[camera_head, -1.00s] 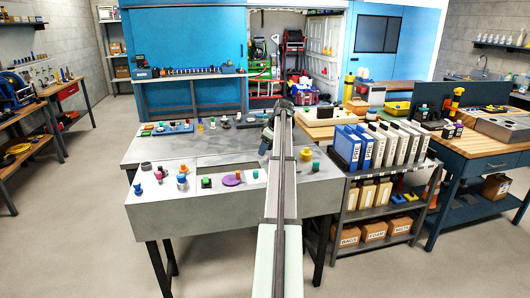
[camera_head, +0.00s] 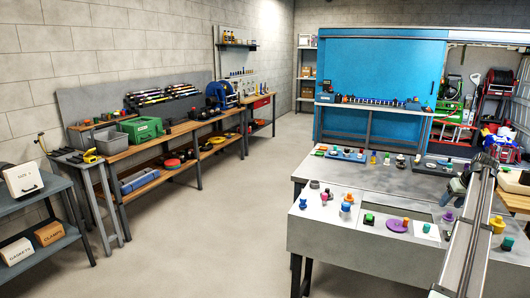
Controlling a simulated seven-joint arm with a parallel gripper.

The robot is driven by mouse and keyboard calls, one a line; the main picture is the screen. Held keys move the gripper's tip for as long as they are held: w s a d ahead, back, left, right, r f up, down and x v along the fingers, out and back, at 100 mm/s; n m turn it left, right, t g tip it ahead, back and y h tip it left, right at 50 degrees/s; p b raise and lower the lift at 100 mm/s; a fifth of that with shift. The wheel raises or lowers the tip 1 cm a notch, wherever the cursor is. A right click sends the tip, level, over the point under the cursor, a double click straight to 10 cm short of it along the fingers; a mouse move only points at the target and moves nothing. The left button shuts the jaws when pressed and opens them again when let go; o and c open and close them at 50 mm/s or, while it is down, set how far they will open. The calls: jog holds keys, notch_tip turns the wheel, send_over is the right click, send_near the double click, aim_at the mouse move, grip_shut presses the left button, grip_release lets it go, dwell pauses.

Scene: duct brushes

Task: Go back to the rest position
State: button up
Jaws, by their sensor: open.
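My arm reaches in from the lower right over the grey workbench (camera_head: 345,245). My gripper (camera_head: 456,188) shows only in part beside the far end of the arm, above the right part of the bench. The arm hides part of it, and its fingertips are too small to make out clearly. I see nothing held in it.
A row of small items on a tray (camera_head: 342,154) lies along the bench's back edge. A blue cabinet (camera_head: 375,70) stands behind. Wooden side benches with a green box (camera_head: 141,129) line the left wall. The floor (camera_head: 215,235) between is clear.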

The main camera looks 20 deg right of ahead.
jog(key=s+a+f+m+g+h, duration=0.1)
jog(key=s+a+f+m, duration=0.2)
jog(key=a+f, duration=0.3)
jog(key=s+a+f+m, duration=0.3)
jog(key=f, duration=0.5)
jog(key=a+f+n+g+y, duration=0.2)
jog(key=a+f+n+g, duration=0.15)
jog(key=a+f, duration=2.6)
jog(key=s+a+f+n+g, duration=0.2)
jog(key=s+a+f, duration=0.3)
jog(key=a, duration=0.8)
jog(key=s+a+f+n+g, duration=0.2)
jog(key=s+a+f, duration=0.3)
jog(key=s+a, duration=0.5)
jog(key=s+a+f+n+g, duration=0.3)
jog(key=s+a+f, duration=0.3)
jog(key=a, duration=1.1)
jog(key=shift+s+n, duration=0.35)
jog(key=shift+s, duration=0.4)
